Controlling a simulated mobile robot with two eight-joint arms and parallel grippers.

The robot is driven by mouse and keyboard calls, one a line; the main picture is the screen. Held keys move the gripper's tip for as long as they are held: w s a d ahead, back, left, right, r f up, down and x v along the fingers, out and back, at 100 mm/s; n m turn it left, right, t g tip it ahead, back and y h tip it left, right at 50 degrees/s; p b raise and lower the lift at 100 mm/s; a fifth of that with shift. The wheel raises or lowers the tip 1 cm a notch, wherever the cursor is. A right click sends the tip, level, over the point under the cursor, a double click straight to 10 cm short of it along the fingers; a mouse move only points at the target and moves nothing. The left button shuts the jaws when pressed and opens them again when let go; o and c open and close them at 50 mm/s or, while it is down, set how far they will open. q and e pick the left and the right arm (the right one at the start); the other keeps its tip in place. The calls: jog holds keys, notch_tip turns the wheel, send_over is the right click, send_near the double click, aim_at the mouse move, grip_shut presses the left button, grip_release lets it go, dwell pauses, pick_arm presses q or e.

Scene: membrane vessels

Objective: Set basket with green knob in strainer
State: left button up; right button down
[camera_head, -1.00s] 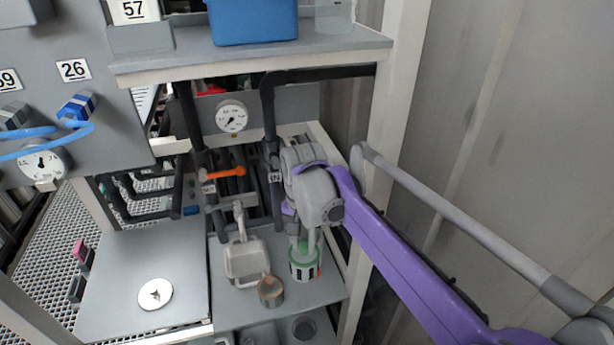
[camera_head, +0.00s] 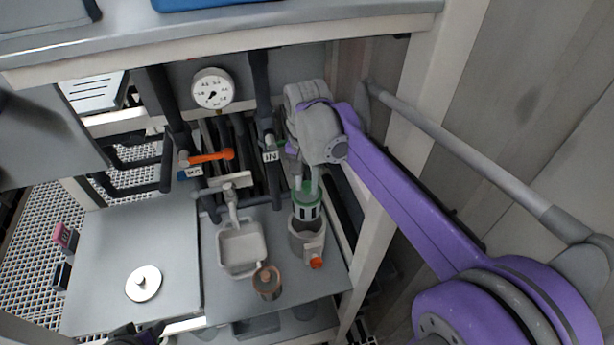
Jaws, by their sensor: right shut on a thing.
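My right gripper (camera_head: 306,186) points down and is shut on the green knob at the top of the basket (camera_head: 307,211). The basket has a green top and a pale slotted wall. The strainer (camera_head: 306,246) is an open grey cup with an orange cap low on its right front. The basket is upright over the back part of the strainer's mouth; its lower end overlaps the rim in the picture. I cannot tell whether it is slightly inside or just above. My left gripper is not recognisable in view.
A pale square tub (camera_head: 241,249) stands left of the strainer, with a copper-coloured cup (camera_head: 267,282) in front. A round white lid (camera_head: 143,284) lies on the left panel. Dark pipes with an orange handle (camera_head: 206,157) and a gauge (camera_head: 212,89) are behind. A shelf (camera_head: 230,38) overhangs.

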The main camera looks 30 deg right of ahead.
aim_at(307, 206)
jog(key=shift+s+f, duration=0.15)
jog(key=shift+f, duration=0.5)
jog(key=shift+f+b, duration=0.55)
jog(key=shift+f, duration=0.25)
jog(key=shift+f+b, duration=1.5)
jog(key=shift+f, duration=1.5)
pick_arm(q)
jog(key=s+f+g+b, duration=0.1)
jog(key=s+f+b, duration=0.3)
jog(key=f, duration=0.8)
jog(key=shift+s+f+b, duration=0.2)
jog(key=shift+s+b, duration=0.1)
jog(key=shift+b, duration=0.15)
pick_arm(e)
notch_tip(307, 206, down, 8)
pick_arm(q)
jog(key=shift+f, duration=0.15)
pick_arm(e)
jog(key=shift+f, duration=0.3)
jog(key=c, duration=0.5)
grip_release()
jog(key=shift+c, duration=0.2)
